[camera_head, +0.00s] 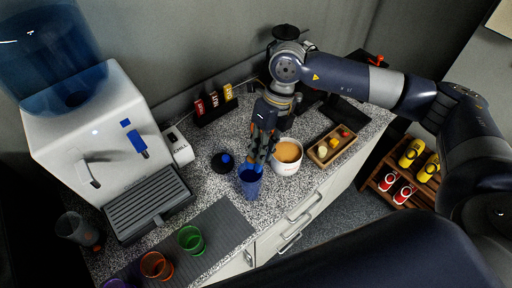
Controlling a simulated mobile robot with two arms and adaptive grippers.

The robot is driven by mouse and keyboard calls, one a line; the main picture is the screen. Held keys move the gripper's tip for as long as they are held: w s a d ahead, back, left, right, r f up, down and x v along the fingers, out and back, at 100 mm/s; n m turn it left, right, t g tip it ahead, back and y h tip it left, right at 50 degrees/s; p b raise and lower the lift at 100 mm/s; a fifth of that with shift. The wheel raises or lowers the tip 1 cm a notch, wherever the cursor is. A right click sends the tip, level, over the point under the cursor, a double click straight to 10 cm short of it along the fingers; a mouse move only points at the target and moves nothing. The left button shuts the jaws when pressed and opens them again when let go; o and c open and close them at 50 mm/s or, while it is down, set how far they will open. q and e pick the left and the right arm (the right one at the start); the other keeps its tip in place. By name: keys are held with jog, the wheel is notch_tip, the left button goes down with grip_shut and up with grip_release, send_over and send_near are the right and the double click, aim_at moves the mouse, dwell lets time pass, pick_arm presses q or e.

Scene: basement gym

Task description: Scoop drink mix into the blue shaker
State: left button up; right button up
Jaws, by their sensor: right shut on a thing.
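The blue shaker (250,182) stands open on the speckled counter, in front of my right gripper. A white tub (288,167) of tan drink mix (289,151) stands just right of it. My right gripper (261,152) points down directly above and behind the shaker's rim, beside the tub. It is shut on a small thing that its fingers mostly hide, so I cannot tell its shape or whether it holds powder. A black lid with a blue top (222,162) lies left of the shaker. My left gripper is not in view.
A white water dispenser (90,120) fills the left. Green (191,239), orange (156,265) and purple cups stand on a grey mat (222,229). A wooden tray (331,147) lies right of the tub. A shelf (385,200) with yellow and red cans stands at right.

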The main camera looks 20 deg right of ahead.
pick_arm(q)
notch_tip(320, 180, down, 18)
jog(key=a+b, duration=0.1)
jog(key=b, duration=1.6)
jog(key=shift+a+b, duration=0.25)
jog(key=shift+b, duration=0.15)
pick_arm(e)
jog(key=w+d+f+g+y, duration=0.2)
jog(key=d+f+g+y, duration=0.2)
jog(key=y, duration=0.7)
notch_tip(320, 180, down, 2)
jog(key=shift+d+f+g, duration=0.2)
jog(key=shift+d+g, duration=0.1)
jog(key=shift+g, duration=0.2)
jog(key=shift+a+r, duration=0.1)
